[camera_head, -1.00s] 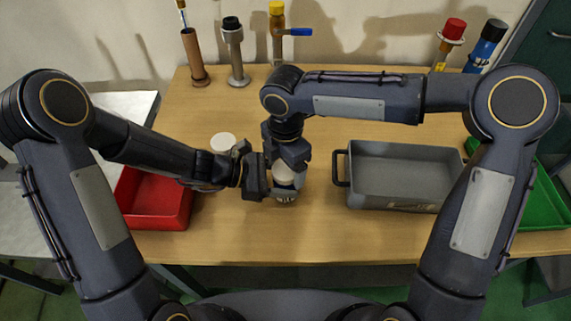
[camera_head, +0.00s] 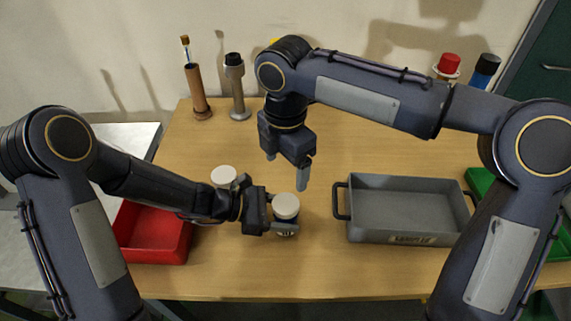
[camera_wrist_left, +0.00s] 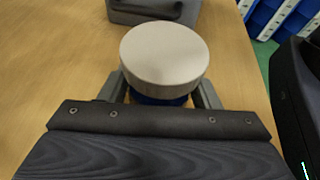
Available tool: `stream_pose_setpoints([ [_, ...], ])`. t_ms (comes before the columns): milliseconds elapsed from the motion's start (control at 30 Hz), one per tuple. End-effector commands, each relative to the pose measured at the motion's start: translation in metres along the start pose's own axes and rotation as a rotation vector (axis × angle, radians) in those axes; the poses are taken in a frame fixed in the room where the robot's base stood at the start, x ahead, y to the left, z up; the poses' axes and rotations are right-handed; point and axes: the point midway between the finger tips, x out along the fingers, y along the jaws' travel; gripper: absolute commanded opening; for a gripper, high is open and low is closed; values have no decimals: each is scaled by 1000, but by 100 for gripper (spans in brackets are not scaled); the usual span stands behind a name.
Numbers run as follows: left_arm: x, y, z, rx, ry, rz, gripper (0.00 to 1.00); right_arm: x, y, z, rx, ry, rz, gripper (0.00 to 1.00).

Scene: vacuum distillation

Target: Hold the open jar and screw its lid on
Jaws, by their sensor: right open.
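The jar, with a dark blue body (camera_wrist_left: 158,100), is clasped between the fingers of my left gripper (camera_head: 280,215), low over the table in the middle. A pale round lid (camera_head: 286,206) sits on the jar's top and looks level; it also shows in the left wrist view (camera_wrist_left: 165,55). I cannot tell how tightly it is screwed on. My right gripper (camera_head: 288,169) is open and empty, above and behind the lid, apart from it. The lower part of the jar is partly hidden by the left fingers.
Another white-topped jar (camera_head: 223,176) stands behind my left forearm. A red tray (camera_head: 155,236) is at the left, a grey handled bin (camera_head: 405,222) at the right, and a green tray (camera_head: 480,181) beyond. Tubes and fittings (camera_head: 238,88) line the back.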

Motion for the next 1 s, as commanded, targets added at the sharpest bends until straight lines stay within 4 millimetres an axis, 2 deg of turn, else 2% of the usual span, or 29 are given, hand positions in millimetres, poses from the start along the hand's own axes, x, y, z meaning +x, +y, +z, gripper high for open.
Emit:
stream_pose_setpoints([
  [33,0,0,0,0,0,0,63,0,0,0,0,0,0,80],
  [200,0,0,0,0,0,0,82,0,0,0,0,0,0,80],
  [500,-4,0,0,1,0,2,82,0,0,0,0,0,0,80],
  [567,-10,1,0,1,0,4,82,0,0,0,0,0,0,80],
  [833,-55,1,0,0,1,5,82,0,0,0,0,0,0,80],
  [1000,-74,1,0,0,0,2,82,0,0,0,0,0,0,80],
])
